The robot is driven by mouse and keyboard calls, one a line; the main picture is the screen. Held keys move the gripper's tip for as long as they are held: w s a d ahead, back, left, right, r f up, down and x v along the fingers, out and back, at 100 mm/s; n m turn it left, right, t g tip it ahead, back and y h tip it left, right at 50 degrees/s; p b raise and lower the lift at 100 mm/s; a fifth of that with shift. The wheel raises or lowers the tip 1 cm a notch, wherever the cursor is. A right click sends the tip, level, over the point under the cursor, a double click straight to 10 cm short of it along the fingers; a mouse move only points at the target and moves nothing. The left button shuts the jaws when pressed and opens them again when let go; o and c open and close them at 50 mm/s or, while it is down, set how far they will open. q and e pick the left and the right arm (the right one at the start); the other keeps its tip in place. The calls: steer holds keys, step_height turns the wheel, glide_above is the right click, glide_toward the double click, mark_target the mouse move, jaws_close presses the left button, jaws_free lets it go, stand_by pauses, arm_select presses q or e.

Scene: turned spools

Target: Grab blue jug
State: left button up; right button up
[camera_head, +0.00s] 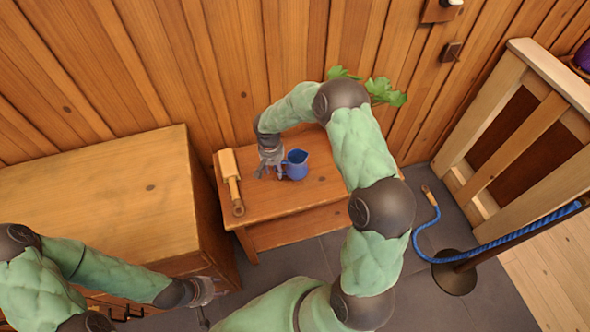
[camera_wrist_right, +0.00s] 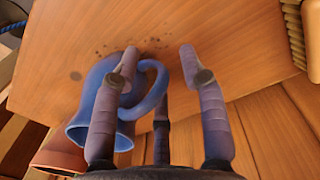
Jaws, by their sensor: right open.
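The blue jug (camera_head: 296,166) stands on the small wooden table (camera_head: 325,183). My right gripper (camera_head: 270,172) is at the jug's left side in the head view, pointing down. In the right wrist view the jug (camera_wrist_right: 86,100) lies to the left, with its curved handle between the two fingers of my right gripper (camera_wrist_right: 160,62). The fingers are spread apart; one overlaps the jug's body in the picture. I cannot tell whether they touch it. My left gripper (camera_head: 205,291) is low in front of the large cabinet, away from the jug; its jaw state is unclear.
A wooden rolling pin (camera_head: 231,180) lies at the table's left end. A leafy plant (camera_head: 385,92) is behind my right arm. A terracotta pot (camera_wrist_right: 58,156) shows beside the jug. A large wooden cabinet (camera_head: 100,200) stands left. A blue rope (camera_head: 500,238) hangs at right.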

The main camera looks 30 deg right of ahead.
jaws_close()
steer(key=shift+r, duration=0.15)
stand_by(0.4)
steer(key=shift+r+p, duration=0.85)
steer(key=shift+r, duration=0.5)
steer(key=shift+s+r, duration=0.1)
steer(key=shift+r, duration=0.25)
steer(key=s+a+r+p, duration=0.4)
steer(key=s+r, duration=0.5)
steer(key=s, duration=0.3)
steer(key=shift+s+a+r, duration=0.15)
steer(key=shift+s+a, duration=0.1)
steer(key=shift+a, duration=0.4)
